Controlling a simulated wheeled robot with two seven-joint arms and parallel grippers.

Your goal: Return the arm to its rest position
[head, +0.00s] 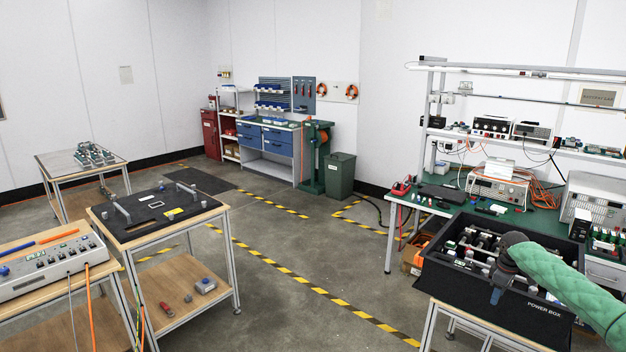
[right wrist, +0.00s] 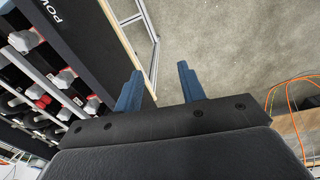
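My right arm, in a green padded sleeve, comes in from the right in the head view. My right gripper (head: 497,294) hangs over the near left side of the black power box (head: 538,311). In the right wrist view my right gripper (right wrist: 158,88) has its two blue fingers apart with nothing between them. Bare floor and the edge of the box's stand show past the fingertips. The power box wall (right wrist: 84,35) is at the left of that view, beside the fingers. My left gripper is in neither view.
The power box holds several connectors and stands on a framed stand (head: 462,318). A green workbench (head: 462,213) with instruments is behind it. At left are a table with a black panel (head: 157,212) and a grey control box (head: 48,268). The middle floor (head: 300,260) is clear.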

